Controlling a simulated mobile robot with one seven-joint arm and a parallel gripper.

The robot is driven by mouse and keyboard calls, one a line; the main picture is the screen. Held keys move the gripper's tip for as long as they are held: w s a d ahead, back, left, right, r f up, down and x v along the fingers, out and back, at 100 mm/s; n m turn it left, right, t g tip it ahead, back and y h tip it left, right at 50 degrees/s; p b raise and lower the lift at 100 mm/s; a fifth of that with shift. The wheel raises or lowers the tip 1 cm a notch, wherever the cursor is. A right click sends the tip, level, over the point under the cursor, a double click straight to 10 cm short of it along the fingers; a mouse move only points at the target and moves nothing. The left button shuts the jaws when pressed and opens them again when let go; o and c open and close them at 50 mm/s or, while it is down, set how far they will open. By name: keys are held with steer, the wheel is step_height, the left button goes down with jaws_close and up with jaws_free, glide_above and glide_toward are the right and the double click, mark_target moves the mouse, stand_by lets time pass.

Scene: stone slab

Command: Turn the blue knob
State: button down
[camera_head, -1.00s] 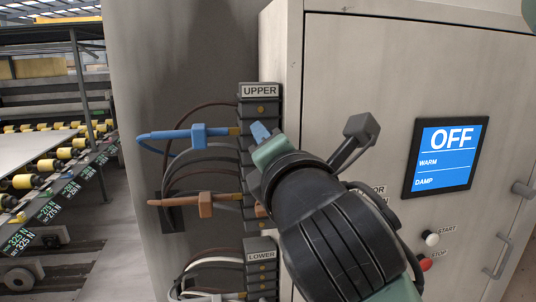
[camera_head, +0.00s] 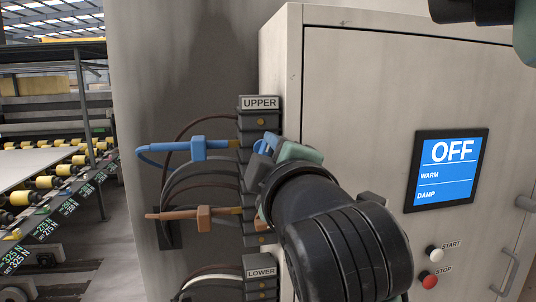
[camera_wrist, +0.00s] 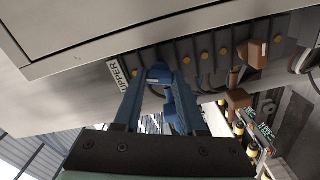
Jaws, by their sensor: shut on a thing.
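My gripper (camera_head: 264,145) reaches the upper terminal stack beside the cabinet's front corner. Its two blue fingers are shut on the blue knob, which they mostly hide in the head view. In the wrist view my gripper (camera_wrist: 161,78) shows both fingertips at the terminal row, with a bit of blue, seemingly the blue knob (camera_wrist: 160,73), between them. A blue plug (camera_head: 196,149) with a cable sticks out to the left of the stack. It also shows between the fingers, farther off, in the wrist view.
A brown plug (camera_head: 203,216) sits below the blue plug. The lower terminal block (camera_head: 260,273) is beneath. On the cabinet are a screen (camera_head: 447,170) reading OFF, a white start button (camera_head: 433,253) and a red stop button (camera_head: 429,281). Loose cables arc left of the stack.

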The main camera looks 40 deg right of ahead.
steer(key=m+p, duration=0.1)
steer(key=m, duration=0.5)
steer(key=m+p, duration=0.1)
steer(key=m, duration=0.4)
steer(key=shift+m, duration=0.3)
stand_by(0.4)
steer(key=shift+c, duration=2.4)
jaws_free()
steer(key=b+v, duration=0.9)
steer(key=v, duration=0.4)
